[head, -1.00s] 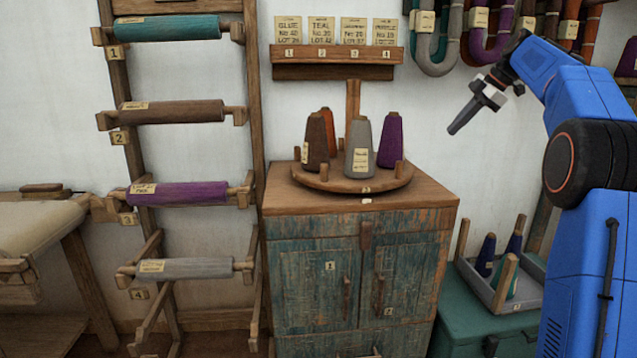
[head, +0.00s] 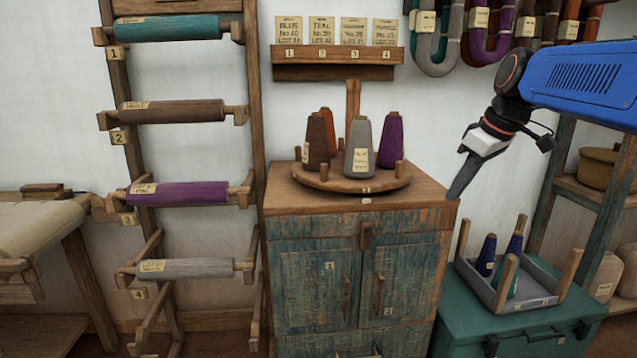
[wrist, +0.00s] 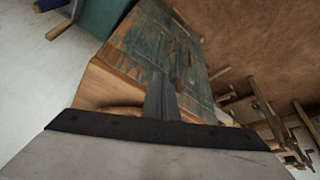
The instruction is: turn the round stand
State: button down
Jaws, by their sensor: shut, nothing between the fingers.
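The round stand (head: 330,184) is a wooden disc with a tall centre post (head: 353,103) and short pegs at its rim. It sits on the cabinet top and carries several yarn cones: a grey cone (head: 360,150) at the front, a purple cone (head: 390,140) at right, a brown cone (head: 317,143) at left and an orange cone (head: 328,122) behind it. My gripper (head: 455,195) is shut and empty, pointing down-left beside the cabinet's right edge, apart from the stand. In the wrist view the shut fingers (wrist: 160,97) show, with part of a curved wooden rim (wrist: 115,110) behind them.
The worn blue cabinet (head: 300,285) bears the stand. A grey tray (head: 535,290) with pegs and cones lies on a green chest (head: 450,325) at right. A card shelf (head: 335,56) hangs above; a rack of yarn rolls (head: 180,194) stands left. The cabinet top's front is mostly clear.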

jog(key=s+a+f+m+h, duration=0.1)
jog(key=s+f+m, duration=0.6)
jog(key=s+f, duration=1.6)
jog(key=shift+s+f+m+t+h, duration=0.15)
jog(key=shift+s+m+t+h, duration=0.15)
jog(key=shift+s+h, duration=0.7)
